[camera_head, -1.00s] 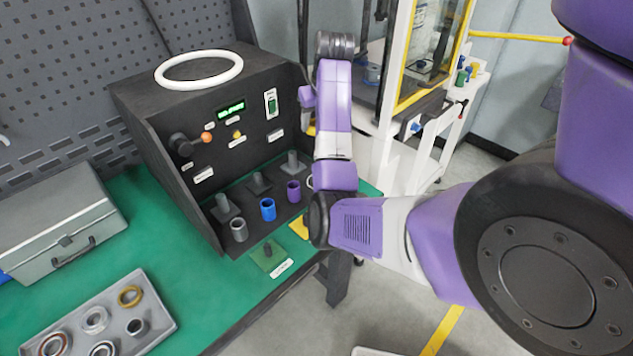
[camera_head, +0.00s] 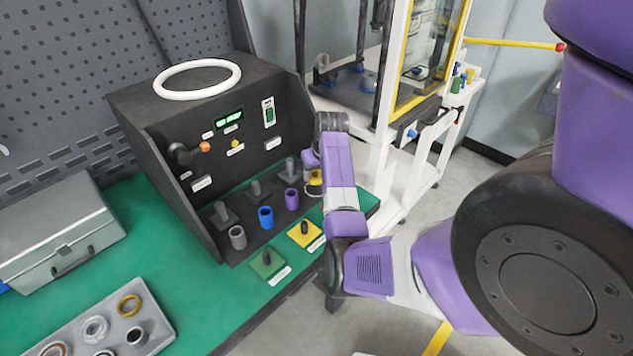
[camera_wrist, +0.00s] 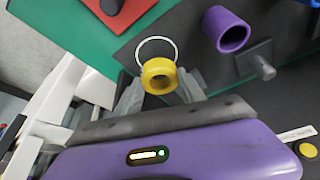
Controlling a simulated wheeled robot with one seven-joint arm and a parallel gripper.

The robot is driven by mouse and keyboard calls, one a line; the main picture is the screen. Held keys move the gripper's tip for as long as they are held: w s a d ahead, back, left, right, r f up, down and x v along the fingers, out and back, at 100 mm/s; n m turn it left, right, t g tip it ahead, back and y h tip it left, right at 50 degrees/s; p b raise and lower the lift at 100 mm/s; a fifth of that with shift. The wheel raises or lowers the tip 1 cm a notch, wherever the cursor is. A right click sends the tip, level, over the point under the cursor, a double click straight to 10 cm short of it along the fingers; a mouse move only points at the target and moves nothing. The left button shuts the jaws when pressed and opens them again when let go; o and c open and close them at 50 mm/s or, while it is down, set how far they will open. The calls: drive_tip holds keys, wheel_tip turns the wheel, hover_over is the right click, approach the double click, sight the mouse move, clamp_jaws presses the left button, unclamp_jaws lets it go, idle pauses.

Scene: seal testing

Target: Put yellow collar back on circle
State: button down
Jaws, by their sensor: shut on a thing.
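The yellow collar (camera_wrist: 160,77) is a short ring with a dark hole, held between the grey fingertips of my gripper (camera_wrist: 160,88) in the wrist view. In the head view the collar (camera_head: 315,178) shows beside my purple arm, at the right end of the tester's base. The white-outlined circle (camera_wrist: 157,39) lies on the dark base. The collar overlaps the circle's near edge in the wrist view. I cannot tell whether the collar touches the base. My gripper (camera_head: 316,187) is partly hidden by my arm in the head view.
A purple collar (camera_head: 292,199), blue collar (camera_head: 266,217) and grey collar (camera_head: 237,237) stand in a row, with grey posts behind. Yellow (camera_head: 313,240) and green (camera_head: 259,270) pads lie in front. A red pad (camera_wrist: 125,14) shows in the wrist view.

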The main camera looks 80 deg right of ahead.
sight(318, 179)
drive_tip(key=shift+f, duration=1.95)
drive_tip(key=shift+f, duration=0.15)
drive_tip(key=c, duration=0.7)
unclamp_jaws()
drive_tip(key=v, duration=1.2)
